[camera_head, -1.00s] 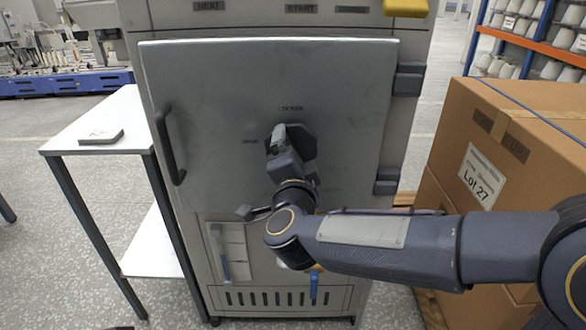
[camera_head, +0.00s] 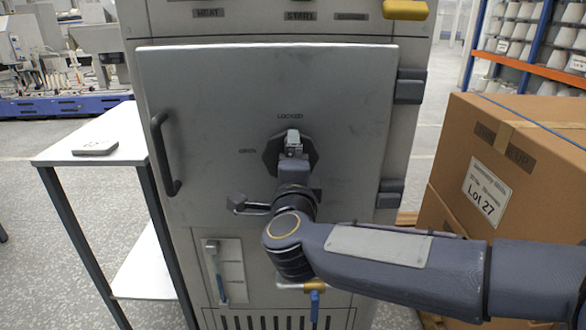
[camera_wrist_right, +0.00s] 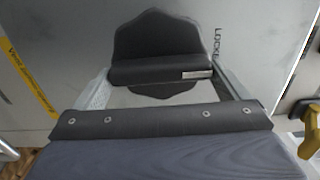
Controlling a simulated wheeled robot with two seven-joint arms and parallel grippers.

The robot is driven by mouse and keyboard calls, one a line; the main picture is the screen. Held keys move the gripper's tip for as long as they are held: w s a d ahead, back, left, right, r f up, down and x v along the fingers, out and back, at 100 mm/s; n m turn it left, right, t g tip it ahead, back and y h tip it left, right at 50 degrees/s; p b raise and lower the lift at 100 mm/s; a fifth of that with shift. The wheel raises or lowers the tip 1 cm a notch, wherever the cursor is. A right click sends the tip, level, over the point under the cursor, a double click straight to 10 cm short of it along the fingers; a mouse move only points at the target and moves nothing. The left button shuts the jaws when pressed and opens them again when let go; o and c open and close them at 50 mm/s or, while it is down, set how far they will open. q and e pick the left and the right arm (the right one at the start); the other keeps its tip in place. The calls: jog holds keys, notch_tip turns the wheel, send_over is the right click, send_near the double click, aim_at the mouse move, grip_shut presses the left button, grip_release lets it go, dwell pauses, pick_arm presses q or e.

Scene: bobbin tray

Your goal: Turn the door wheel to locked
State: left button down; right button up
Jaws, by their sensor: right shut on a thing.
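The door wheel (camera_head: 271,153) is a dark, lobed knob on the grey cabinet door (camera_head: 220,90). "LOCKED" is printed above it and "OPEN" to its left. My right gripper (camera_head: 292,146) is at the wheel and covers its middle and lower part in the head view. In the right wrist view, the fingers (camera_wrist_right: 165,88) are shut on the raised bar of the wheel (camera_wrist_right: 150,70), one at each end. A light mark on the bar lies at the end towards the "LOCKED" print. My left gripper is not in view.
The door has a dark pull handle (camera_head: 163,155) at left and hinges (camera_head: 409,86) at right. A white side table (camera_head: 70,150) holds a small grey slab (camera_head: 95,147). A large carton (camera_head: 530,160) stands close at right. A blue-handled valve (camera_head: 314,302) sits below the door.

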jog(key=o, duration=0.6)
jog(key=shift+s, duration=0.1)
jog(key=s+p, duration=0.1)
jog(key=s, duration=0.6)
jog(key=shift+s, duration=0.3)
